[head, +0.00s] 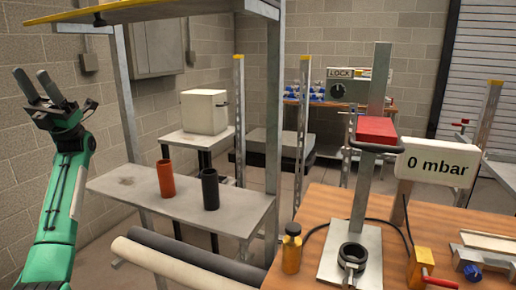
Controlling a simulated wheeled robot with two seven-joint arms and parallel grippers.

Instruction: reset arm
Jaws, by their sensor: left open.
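My left gripper (41,88) shows at the left of the head view, at the end of my green arm. It is raised, points up and is open, with nothing between its fingers. It is apart from the metal rack (120,100) to its right. My right gripper is not in this view.
An orange cylinder (166,179) and a black cylinder (210,189) stand on the rack's grey shelf (135,190). At right, a wooden table (325,203) holds a metal stand, a yellow bottle (291,249) and a "0 mbar" display (436,167). A wall lies behind my left arm.

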